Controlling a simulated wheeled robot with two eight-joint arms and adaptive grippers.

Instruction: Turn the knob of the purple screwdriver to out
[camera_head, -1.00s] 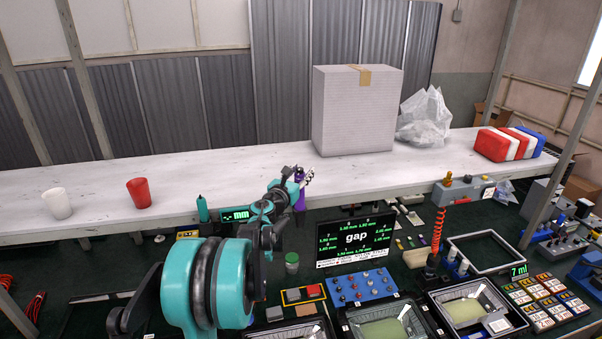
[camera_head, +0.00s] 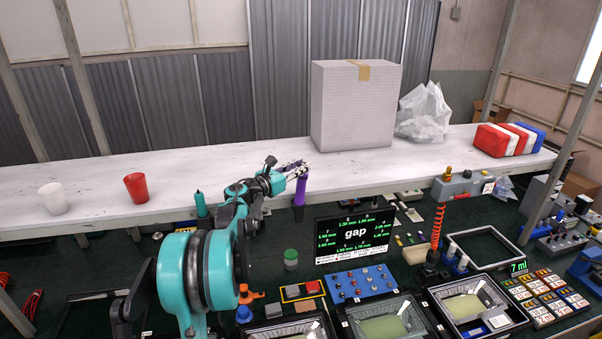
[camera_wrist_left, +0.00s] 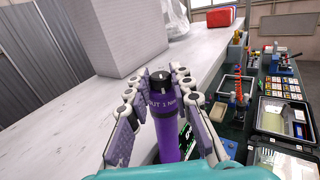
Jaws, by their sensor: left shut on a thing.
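The setting of the knob cannot be read. My right gripper is not in view.
The gap screen (camera_head: 355,238) stands just right of the screwdriver. A teal bottle (camera_head: 200,204) stands to its left. A large white box (camera_head: 356,108) and a red cup (camera_head: 136,188) are on the white shelf (camera_head: 90,182). A blue panel with small knobs (camera_head: 361,284) lies in front.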

